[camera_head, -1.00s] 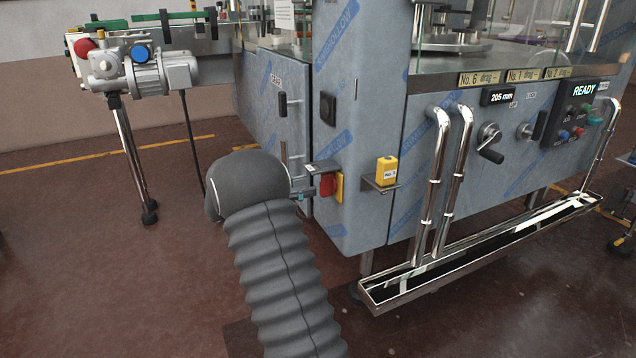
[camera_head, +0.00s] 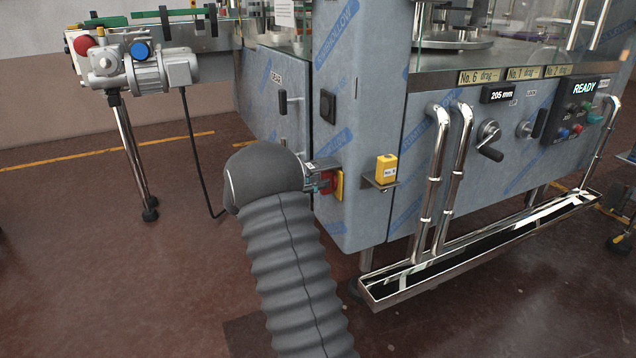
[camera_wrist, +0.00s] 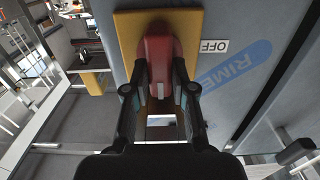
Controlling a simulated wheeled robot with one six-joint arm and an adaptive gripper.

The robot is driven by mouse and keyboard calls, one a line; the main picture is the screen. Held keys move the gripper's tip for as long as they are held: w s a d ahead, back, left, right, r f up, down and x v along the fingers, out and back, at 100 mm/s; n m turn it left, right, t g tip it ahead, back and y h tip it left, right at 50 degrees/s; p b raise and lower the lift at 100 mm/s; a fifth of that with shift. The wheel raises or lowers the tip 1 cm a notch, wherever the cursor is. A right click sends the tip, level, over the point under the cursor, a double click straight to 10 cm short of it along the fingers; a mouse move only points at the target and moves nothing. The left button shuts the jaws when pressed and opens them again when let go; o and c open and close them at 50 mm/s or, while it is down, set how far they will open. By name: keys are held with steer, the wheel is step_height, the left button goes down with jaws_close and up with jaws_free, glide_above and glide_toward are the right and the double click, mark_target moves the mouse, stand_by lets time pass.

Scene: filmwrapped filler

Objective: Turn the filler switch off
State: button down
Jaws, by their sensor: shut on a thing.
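The filler switch is a red handle (camera_head: 327,184) on a yellow plate (camera_head: 340,186), low on the corner of the film-wrapped cabinet in the head view. In the wrist view the red handle (camera_wrist: 159,48) stands lengthwise up the picture on the yellow plate (camera_wrist: 125,35). A white OFF label (camera_wrist: 214,46) is to the right of the plate. My gripper (camera_wrist: 160,72) has one finger on each side of the handle and is shut on it. In the head view my gripper (camera_head: 318,181) partly covers the handle.
A yellow box (camera_head: 386,168) sits on a small bracket just right of the switch. Bent steel pipes (camera_head: 440,190) and a drip tray (camera_head: 400,290) stand further right. A motor unit (camera_head: 140,70) is at the left. The floor (camera_head: 90,270) at the left front is clear.

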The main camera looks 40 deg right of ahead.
steer(key=shift+f+n+b, duration=0.1)
steer(key=shift+n+b, duration=0.3)
steer(key=shift+b, duration=0.1)
steer(key=shift+w+d+f+n+b, duration=0.15)
steer(key=shift+n+b, duration=0.4)
steer(key=shift+n, duration=2.3)
steer(key=shift+w+a+r+n+b, duration=0.1)
steer(key=shift+n+b, duration=0.4)
steer(key=shift+n, duration=2.4)
steer(key=shift+w+d+f+n+b, duration=0.15)
steer(key=shift+n+b, duration=0.4)
steer(key=shift+n, duration=2.3)
steer(key=shift+a, duration=0.1)
steer(key=c, duration=1)
jaws_free()
steer(key=shift+o, duration=0.2)
steer(key=shift+a, duration=0.1)
